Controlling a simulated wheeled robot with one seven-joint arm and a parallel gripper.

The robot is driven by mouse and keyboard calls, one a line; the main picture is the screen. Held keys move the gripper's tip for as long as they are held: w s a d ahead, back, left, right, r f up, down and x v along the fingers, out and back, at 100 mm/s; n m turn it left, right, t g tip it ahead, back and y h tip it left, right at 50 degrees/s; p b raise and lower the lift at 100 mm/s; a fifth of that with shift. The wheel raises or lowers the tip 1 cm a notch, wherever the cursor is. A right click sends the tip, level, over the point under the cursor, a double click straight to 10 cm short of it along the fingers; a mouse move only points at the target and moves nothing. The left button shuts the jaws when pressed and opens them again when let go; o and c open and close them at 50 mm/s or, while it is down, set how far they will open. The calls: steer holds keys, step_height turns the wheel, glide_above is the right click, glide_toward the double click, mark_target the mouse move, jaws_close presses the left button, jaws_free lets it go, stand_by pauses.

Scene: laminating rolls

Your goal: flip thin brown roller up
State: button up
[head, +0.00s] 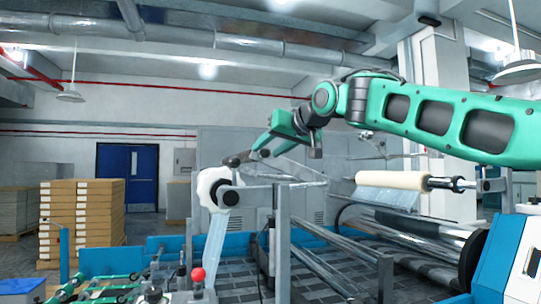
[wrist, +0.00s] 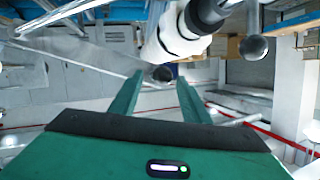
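My gripper (head: 256,152) reaches down and left from the green arm, its tips near the top of a white roll (head: 214,188) at centre left. In the wrist view my gripper (wrist: 160,82) has its two green fingers apart. A dark round end (wrist: 163,73) shows between or just beyond the tips; I cannot tell whether they touch it. A pale tan roller (head: 393,180) lies level on a dark shaft at the right, apart from my gripper. No clearly brown thin roller can be made out.
A grey upright post (head: 281,235) and a thin bar (head: 290,184) stand beside the white roll. Metal rollers (head: 335,255) run at lower right. A red knob (head: 198,275) is in front. Stacked boxes (head: 82,215) stand far left. Above my gripper is free air.

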steer(key=v, duration=1)
steer(key=shift+s, duration=0.25)
steer(key=shift+d, duration=0.15)
steer(key=s+d+f+m+g+h, duration=0.2)
steer(key=s+d+f+m+h, duration=0.15)
steer(key=d+f, duration=0.95)
steer(key=s+d+f+m+g+h, duration=0.2)
steer(key=s+d+f+g+h, duration=0.15)
steer(key=d+f, duration=0.95)
steer(key=s+d+f+m+g, duration=0.2)
steer(key=s+f+g, duration=0.1)
steer(key=s+f, duration=1.1)
steer(key=s+d+f+m+g, duration=0.2)
steer(key=s+d+f+g, duration=0.1)
steer(key=s+f, duration=1.1)
steer(key=shift+s+d+f+g, duration=0.3)
steer(key=shift+s+g, duration=0.35)
steer(key=shift+s, duration=0.5)
